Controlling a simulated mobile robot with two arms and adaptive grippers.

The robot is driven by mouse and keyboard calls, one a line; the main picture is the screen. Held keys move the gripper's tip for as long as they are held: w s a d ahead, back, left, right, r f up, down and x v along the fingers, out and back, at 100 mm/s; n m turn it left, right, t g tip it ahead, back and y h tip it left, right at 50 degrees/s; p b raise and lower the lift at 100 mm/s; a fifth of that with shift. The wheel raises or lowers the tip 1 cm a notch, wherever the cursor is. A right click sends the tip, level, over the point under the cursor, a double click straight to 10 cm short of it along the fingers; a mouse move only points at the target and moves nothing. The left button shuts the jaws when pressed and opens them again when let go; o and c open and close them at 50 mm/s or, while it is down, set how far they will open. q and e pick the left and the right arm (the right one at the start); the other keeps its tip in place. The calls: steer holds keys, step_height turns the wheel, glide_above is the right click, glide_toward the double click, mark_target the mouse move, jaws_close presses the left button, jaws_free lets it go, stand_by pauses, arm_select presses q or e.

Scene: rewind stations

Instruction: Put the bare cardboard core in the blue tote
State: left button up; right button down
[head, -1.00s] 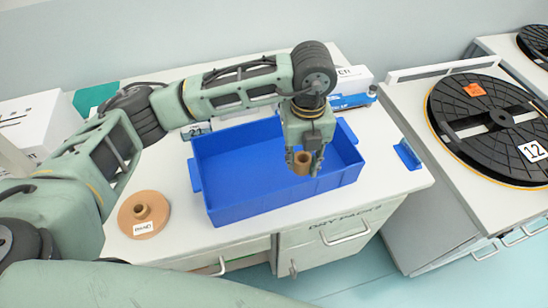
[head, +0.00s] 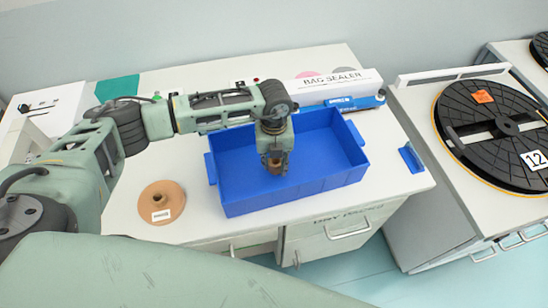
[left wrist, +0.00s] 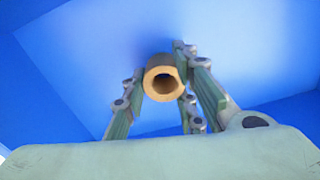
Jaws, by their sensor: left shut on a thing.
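The bare cardboard core (head: 275,167) is a short brown tube. My left gripper (head: 274,163) is shut on it and points down, inside the outline of the blue tote (head: 330,180) in the head view. In the left wrist view the core (left wrist: 161,78) stands end-on between the fingers of my left gripper (left wrist: 163,85), with the blue of the tote all around. I cannot tell whether the core touches the tote floor. My right gripper is not in view.
A brown labelled disc with a hub (head: 161,202) lies on the bench left of the tote. A bag sealer (head: 345,88) stands behind it. A small blue holder (head: 411,158) is at the right. A black reel (head: 495,125) lies on the right-hand station.

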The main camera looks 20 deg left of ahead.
arm_select(q)
steer(key=shift+f, duration=0.1)
steer(key=o, duration=0.9)
steer(key=shift+r, duration=0.25)
steer(key=shift+w+r, duration=0.1)
steer(key=shift+r, duration=0.25)
step_height(320, 180, up, 11)
steer(key=b, duration=0.3)
steer(key=shift+b, duration=0.3)
